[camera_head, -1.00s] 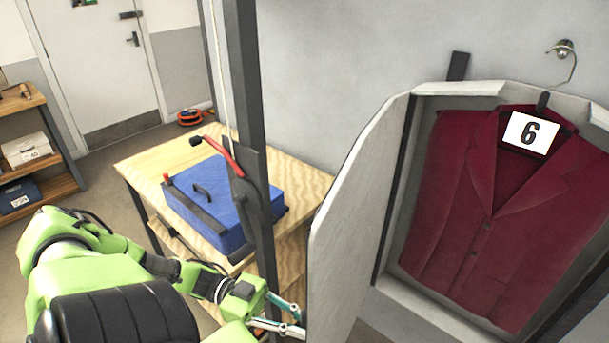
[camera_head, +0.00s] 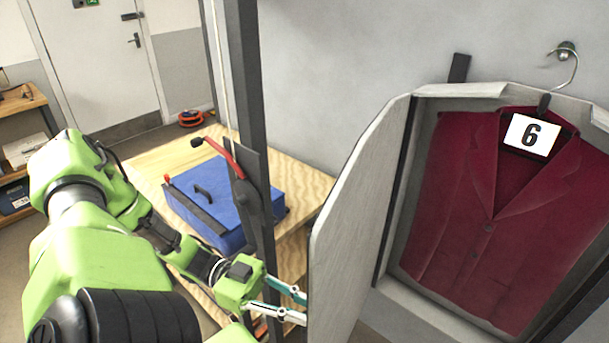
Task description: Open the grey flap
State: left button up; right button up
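The grey flap (camera_head: 357,215) stands swung out to the left of a grey garment case (camera_head: 398,259), like a door. The case is open at the front and shows a dark red jacket with a number 6 tag. My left gripper (camera_head: 304,308) is at the flap's left edge, low in the picture. Its two fingers are apart, with the tips at the edge; whether they touch the flap or hold it I cannot tell. My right gripper is not in view.
A dark upright post (camera_head: 250,120) with a red lever (camera_head: 224,158) stands left of the flap. Behind it a blue case (camera_head: 210,205) lies on a plywood table (camera_head: 300,180). A hook (camera_head: 567,50) is on the wall above the jacket.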

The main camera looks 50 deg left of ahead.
pick_arm(q)
jog(key=shift+r, duration=1.65)
